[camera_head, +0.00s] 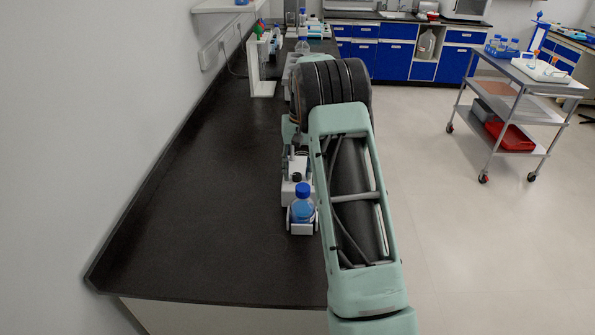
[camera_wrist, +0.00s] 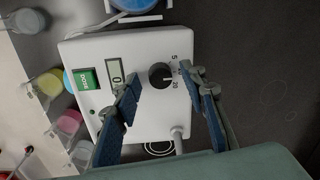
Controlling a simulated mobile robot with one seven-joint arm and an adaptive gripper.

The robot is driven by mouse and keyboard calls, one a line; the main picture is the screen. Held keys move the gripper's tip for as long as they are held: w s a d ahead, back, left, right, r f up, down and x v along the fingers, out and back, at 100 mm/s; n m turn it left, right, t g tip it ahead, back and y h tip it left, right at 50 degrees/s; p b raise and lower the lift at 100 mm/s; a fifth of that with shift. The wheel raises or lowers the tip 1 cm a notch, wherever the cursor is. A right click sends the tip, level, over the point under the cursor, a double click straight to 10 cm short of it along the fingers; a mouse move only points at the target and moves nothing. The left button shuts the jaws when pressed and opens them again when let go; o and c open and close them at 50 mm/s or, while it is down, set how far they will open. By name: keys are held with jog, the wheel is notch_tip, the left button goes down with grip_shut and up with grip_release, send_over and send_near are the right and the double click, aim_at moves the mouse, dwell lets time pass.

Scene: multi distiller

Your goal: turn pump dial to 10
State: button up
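The white pump (camera_wrist: 142,50) fills the middle of the wrist view. Its round black dial (camera_wrist: 160,75) has printed numbers beside it; 5 and 20 are readable, and a finger partly covers the marks between. A small display (camera_wrist: 116,74) reads 0, and a green button (camera_wrist: 87,78) sits beyond it. My gripper (camera_wrist: 161,77) is open, with one blue-padded finger on each side of the dial and visible gaps between fingers and dial. In the head view, my arm hides the gripper and the dial.
A blue-capped bottle (camera_head: 302,205) stands at the near end of the white equipment on the black bench (camera_head: 200,195). Several colored containers (camera_wrist: 70,122) line the pump's left side in the wrist view. A metal cart (camera_head: 525,90) stands at right.

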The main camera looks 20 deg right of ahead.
aim_at(299, 174)
notch_tip(299, 174, up, 12)
jog(key=shift+d, duration=0.3)
dwell(0.3)
